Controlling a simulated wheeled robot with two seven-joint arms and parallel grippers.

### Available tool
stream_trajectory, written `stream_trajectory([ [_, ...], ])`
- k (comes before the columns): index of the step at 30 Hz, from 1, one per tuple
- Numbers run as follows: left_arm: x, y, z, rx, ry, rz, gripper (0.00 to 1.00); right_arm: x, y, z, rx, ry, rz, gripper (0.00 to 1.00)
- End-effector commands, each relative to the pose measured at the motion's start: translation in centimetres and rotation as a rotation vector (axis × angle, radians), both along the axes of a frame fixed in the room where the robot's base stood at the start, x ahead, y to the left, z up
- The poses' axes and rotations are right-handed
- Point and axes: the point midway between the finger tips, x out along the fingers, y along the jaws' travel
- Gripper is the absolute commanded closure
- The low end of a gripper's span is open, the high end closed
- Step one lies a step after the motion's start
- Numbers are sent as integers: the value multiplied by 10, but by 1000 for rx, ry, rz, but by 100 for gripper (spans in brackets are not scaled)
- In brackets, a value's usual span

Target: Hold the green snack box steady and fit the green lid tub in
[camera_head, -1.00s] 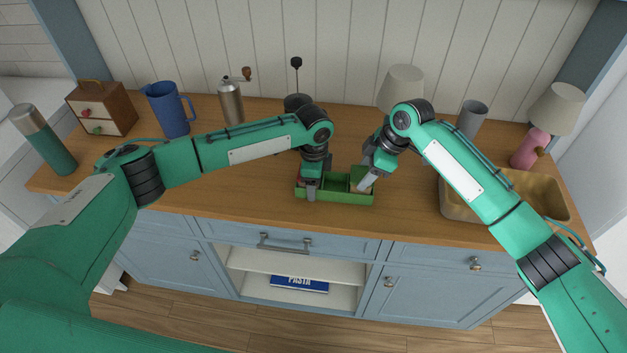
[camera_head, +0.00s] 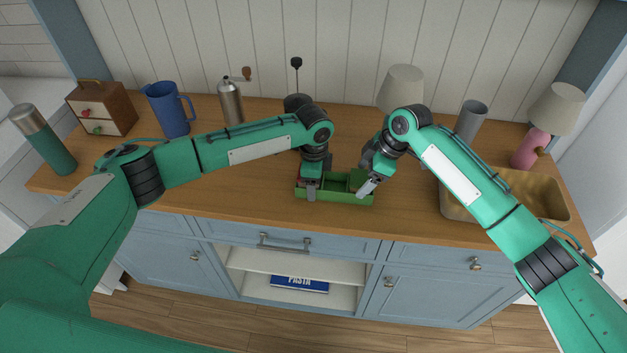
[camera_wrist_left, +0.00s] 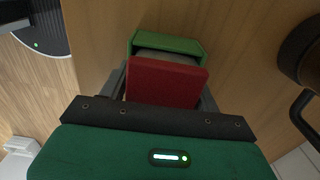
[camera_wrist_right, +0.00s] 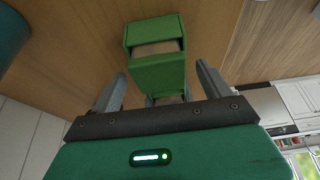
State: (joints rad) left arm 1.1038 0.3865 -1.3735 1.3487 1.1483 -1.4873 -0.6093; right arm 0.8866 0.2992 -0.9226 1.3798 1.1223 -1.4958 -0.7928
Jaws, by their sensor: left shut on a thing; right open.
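The green snack box (camera_head: 342,197) lies lengthwise on the counter, seen in the head view. My left gripper (camera_head: 311,190) is shut on its left end, one finger outside the front wall. A red tub (camera_wrist_left: 165,82) shows at that end between the fingers in the left wrist view. The green lid tub (camera_wrist_right: 158,72) is at the box's right end, between the spread fingers of my right gripper (camera_wrist_right: 161,85). In the head view the tub (camera_head: 357,178) rises above the box's back wall. My right gripper (camera_head: 368,186) partly hides it, so I cannot tell if it sits flat.
A tan basin (camera_head: 457,207) stands to the right of the box. A grinder (camera_head: 231,103), blue jug (camera_head: 170,112), grey cup (camera_head: 470,120) and lamp (camera_head: 401,88) stand further back. The counter's front edge is close to the box. Bare counter lies left of the box.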

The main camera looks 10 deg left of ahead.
Motion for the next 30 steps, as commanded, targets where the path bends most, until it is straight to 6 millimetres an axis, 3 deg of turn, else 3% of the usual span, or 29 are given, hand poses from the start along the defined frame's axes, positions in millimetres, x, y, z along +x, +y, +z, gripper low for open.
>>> stream_trajectory([
  [8, 0, 0, 0, 0, -1, 0, 61, 1, -7, 15, -1, -1, -2, 20],
  [21, 0, 0, 0, 0, -1, 0, 61, 2, -39, 95, 0, -1, 0, 20],
  [30, 0, 0, 0, -1, -1, 0, 61, 2, -46, 111, 0, 0, 0, 20],
])
